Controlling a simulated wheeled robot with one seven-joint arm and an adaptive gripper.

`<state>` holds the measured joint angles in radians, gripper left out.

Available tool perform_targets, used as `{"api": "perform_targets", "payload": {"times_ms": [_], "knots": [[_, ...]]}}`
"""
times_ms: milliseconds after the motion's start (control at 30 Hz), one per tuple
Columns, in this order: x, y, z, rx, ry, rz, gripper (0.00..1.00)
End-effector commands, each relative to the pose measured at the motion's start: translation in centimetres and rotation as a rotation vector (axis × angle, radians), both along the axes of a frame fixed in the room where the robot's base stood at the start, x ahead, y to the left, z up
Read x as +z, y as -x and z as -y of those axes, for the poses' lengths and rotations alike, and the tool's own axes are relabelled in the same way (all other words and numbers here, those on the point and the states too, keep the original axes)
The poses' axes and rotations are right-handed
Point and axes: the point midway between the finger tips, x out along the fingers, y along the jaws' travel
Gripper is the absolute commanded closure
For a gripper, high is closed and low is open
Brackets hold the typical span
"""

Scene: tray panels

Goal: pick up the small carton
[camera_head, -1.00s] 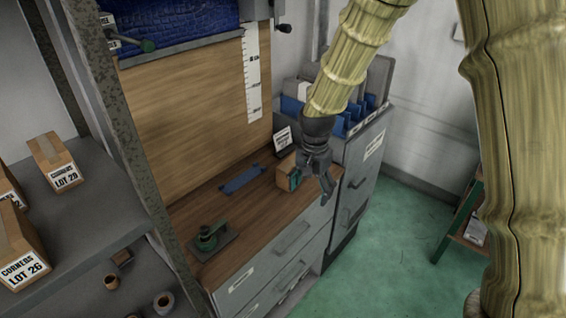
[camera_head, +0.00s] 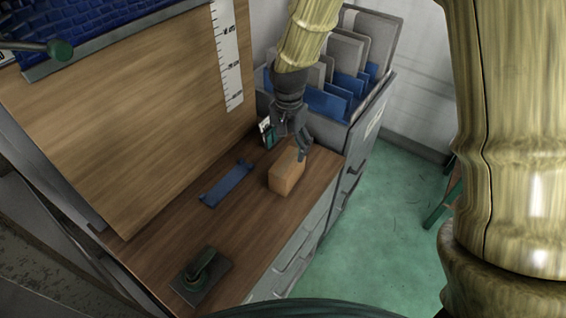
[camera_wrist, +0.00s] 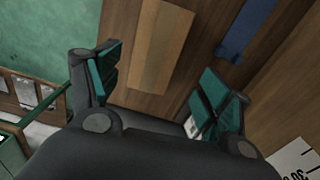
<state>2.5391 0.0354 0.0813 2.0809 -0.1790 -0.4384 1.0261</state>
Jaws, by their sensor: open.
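The small carton (camera_head: 286,174) is a brown box on the wooden bench top, near the bench's front edge. My gripper (camera_head: 287,145) is open and empty, above and just behind the carton in the head view. In the wrist view the carton (camera_wrist: 158,46) lies ahead, between the lines of the two spread fingers with green pads, and my gripper (camera_wrist: 155,88) shows apart from it. No finger appears to touch the carton, though the exact height gap is hard to tell.
A blue strip (camera_head: 227,184) lies left of the carton; it also shows in the wrist view (camera_wrist: 244,28). A dark green tool on a plate (camera_head: 203,270) sits nearer on the bench. A grey bin with upright panels (camera_head: 338,95) stands behind. A scale strip (camera_head: 228,60) hangs on the wooden backboard.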

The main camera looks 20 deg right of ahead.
Motion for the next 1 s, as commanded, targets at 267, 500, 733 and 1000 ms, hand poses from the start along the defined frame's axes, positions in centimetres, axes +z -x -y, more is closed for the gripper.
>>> {"api": "perform_targets", "payload": {"times_ms": [267, 500, 733, 1000], "knots": [[-3.1, -1.6, 0.2, -0.003, 0.001, -0.017, 0.21], [-4.7, -2.6, 0.0, -0.001, 0.0, -0.031, 0.21], [-6.3, -1.5, 0.0, -0.003, 0.001, -0.027, 0.21], [-8.8, -1.9, 0.1, -0.004, 0.001, -0.029, 0.21]]}}
